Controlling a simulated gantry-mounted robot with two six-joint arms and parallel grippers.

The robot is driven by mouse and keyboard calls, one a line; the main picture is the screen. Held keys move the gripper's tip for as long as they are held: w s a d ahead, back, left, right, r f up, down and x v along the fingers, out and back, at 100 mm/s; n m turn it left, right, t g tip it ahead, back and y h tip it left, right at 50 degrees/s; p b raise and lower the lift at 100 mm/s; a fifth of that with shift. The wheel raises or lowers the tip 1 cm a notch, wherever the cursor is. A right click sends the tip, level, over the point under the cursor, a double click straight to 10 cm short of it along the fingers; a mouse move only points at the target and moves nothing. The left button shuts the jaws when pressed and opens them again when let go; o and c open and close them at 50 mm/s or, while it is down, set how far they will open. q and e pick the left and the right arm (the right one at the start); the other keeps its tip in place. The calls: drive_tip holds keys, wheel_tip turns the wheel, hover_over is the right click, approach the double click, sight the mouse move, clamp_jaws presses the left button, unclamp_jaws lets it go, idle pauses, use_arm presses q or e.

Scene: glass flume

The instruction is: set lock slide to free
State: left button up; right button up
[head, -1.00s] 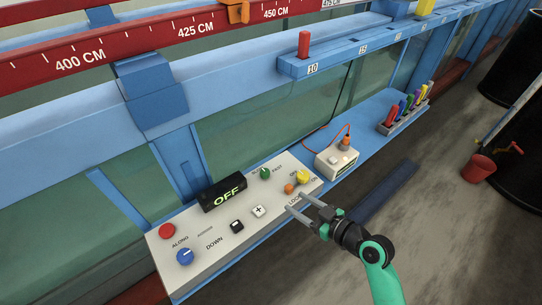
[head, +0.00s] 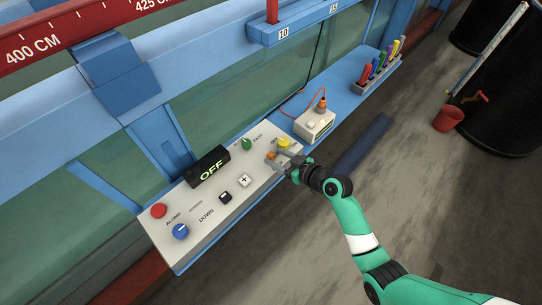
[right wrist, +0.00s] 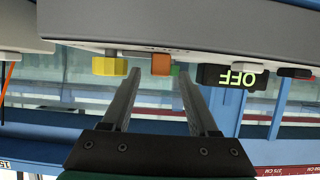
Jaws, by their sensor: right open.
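The lock slide appears to be the small orange knob (head: 271,155) near the right end of the pale control panel (head: 213,222). The gripper partly covers the lettering beside it. My right gripper (head: 280,161) is open at the knob, its arm reaching in from the lower right. In the right wrist view, the orange knob (right wrist: 161,64) stands between the lines of the two open fingers, close to their tips. Contact cannot be told. The yellow knob (head: 284,142) is just beside it, and also shows left of the fingers in the wrist view (right wrist: 109,66). My left gripper is out of view.
The panel also carries a green knob (head: 247,143), a display reading OFF (head: 209,167), a plus button (head: 244,180), a black button (head: 225,197), a blue knob (head: 181,230) and a red button (head: 158,210). A white box (head: 314,125) with an orange cable stands beyond the panel.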

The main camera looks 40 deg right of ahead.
sight(273, 155)
drive_tip(key=x, duration=0.3)
drive_tip(key=shift+w, duration=0.1)
drive_tip(key=shift+c, duration=0.2)
clamp_jaws()
